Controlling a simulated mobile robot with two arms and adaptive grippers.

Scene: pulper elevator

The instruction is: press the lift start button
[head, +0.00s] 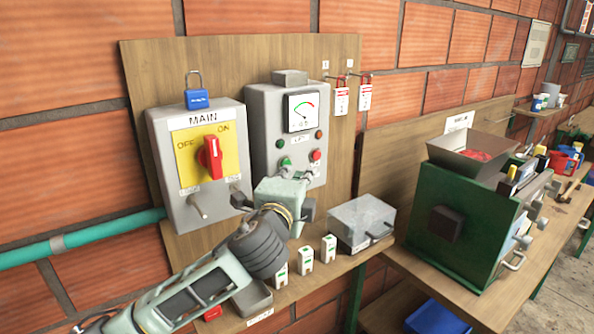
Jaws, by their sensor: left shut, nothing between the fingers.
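A grey control box (262,120) with a dial gauge (301,111) is mounted on the wooden wall board. On its lower face are a green button (285,162) at left and a red button (316,155) at right. The lettering is too small to read, so I cannot tell by label which one is the lift start. My left gripper (298,174) is shut and empty, its fingertips just below and between the two buttons in the picture. I cannot tell whether it touches the box. The gripper hides the box's lower edge. My right gripper is not in view.
A MAIN switch box (215,202) with a red knob (210,157) is left of the control box. Small white-green blocks (304,260) and a grey box (361,222) stand on the shelf below. A green machine (462,225) stands on the bench at right.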

